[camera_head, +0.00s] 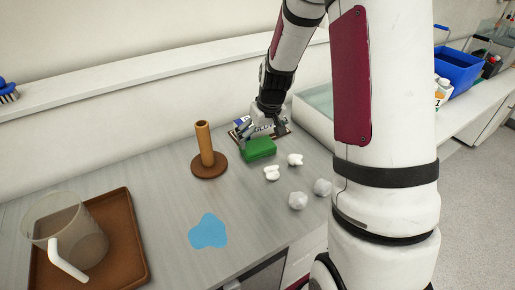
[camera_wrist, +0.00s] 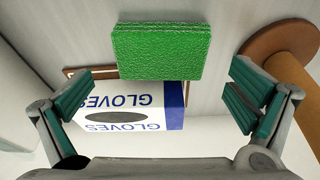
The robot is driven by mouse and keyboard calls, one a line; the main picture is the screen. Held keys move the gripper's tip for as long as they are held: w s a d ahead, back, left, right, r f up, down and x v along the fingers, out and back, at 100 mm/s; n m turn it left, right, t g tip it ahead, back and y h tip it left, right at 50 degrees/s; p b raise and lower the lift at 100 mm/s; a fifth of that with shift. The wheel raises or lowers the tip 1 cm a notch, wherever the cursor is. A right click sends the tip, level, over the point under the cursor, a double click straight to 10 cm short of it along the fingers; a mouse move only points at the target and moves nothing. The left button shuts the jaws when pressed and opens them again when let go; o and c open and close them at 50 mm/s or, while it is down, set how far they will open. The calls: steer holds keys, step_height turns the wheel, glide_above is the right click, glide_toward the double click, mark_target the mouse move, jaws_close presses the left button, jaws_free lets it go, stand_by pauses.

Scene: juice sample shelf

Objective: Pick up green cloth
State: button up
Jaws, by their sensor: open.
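The green cloth (camera_head: 259,148) is a thick, flat, textured block lying on the grey counter, just in front of the gloves box. In the wrist view the green cloth (camera_wrist: 162,51) is at the top middle, between and beyond my fingertips. My gripper (camera_head: 256,130) is above and just behind the cloth, close to the gloves box. In the wrist view my gripper (camera_wrist: 168,90) is open, with its teal-padded fingers wide apart and nothing between the pads touching them. I cannot tell the exact height of the fingers over the cloth.
A gloves box (camera_wrist: 125,107) sits in a brown tray beside the cloth. A brown post on a round base (camera_head: 207,160) stands to the left. Several white crumpled pieces (camera_head: 298,200) lie to the right. A blue puddle (camera_head: 208,232) and a pitcher (camera_head: 68,240) on a tray are nearer.

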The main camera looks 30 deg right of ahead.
mark_target(258, 145)
steer(key=shift+x, duration=2.7)
steer(key=shift+w+a, duration=0.1)
steer(key=shift+a, duration=0.05)
steer(key=shift+r, duration=0.1)
steer(key=c, duration=0.8)
